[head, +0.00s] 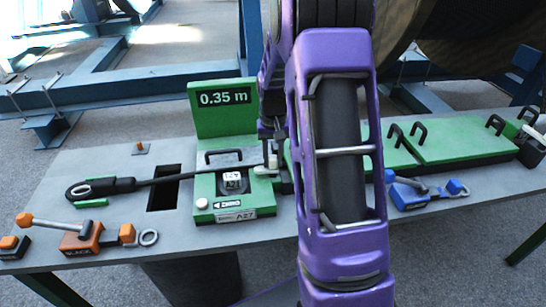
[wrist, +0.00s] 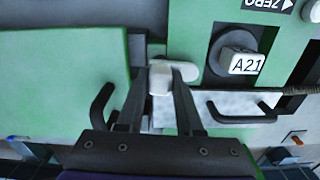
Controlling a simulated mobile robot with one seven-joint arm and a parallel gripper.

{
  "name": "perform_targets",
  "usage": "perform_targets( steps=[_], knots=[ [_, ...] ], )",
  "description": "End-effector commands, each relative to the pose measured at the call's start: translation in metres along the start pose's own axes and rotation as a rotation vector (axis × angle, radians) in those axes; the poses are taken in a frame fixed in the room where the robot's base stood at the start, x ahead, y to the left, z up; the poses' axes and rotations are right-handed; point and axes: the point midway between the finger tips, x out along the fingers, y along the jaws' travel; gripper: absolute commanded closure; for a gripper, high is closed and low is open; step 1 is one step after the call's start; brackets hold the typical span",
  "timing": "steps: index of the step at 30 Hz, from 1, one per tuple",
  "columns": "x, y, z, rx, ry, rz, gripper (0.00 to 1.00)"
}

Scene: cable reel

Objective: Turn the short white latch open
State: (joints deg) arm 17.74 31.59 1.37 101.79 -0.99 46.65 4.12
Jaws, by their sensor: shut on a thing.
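The short white latch (wrist: 160,80) sits at the edge of the green measuring unit (wrist: 205,28). In the wrist view, my gripper (wrist: 160,72) has one dark finger on each side of the latch's white block and is shut on it. A rounded white part (wrist: 189,71) shows just right of the fingers. In the head view, the latch (head: 263,170) is a small white spot on the unit's right side, beside my gripper (head: 273,160). My purple arm hides much of the area to its right.
A black cable with a looped end (head: 85,190) crosses the unit. Orange (head: 85,238) and blue (head: 410,192) clamp-like tools lie on the grey table (head: 120,165).

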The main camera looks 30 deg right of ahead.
Motion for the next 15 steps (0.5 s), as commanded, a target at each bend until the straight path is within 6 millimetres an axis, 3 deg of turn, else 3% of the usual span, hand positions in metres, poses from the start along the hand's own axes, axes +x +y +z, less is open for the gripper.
perform_targets(
  steps=[15],
  knots=[
    [-0.0009, 0.0003, -0.0008, -0.088, 0.002, 0.001, 1.00]
  ],
)
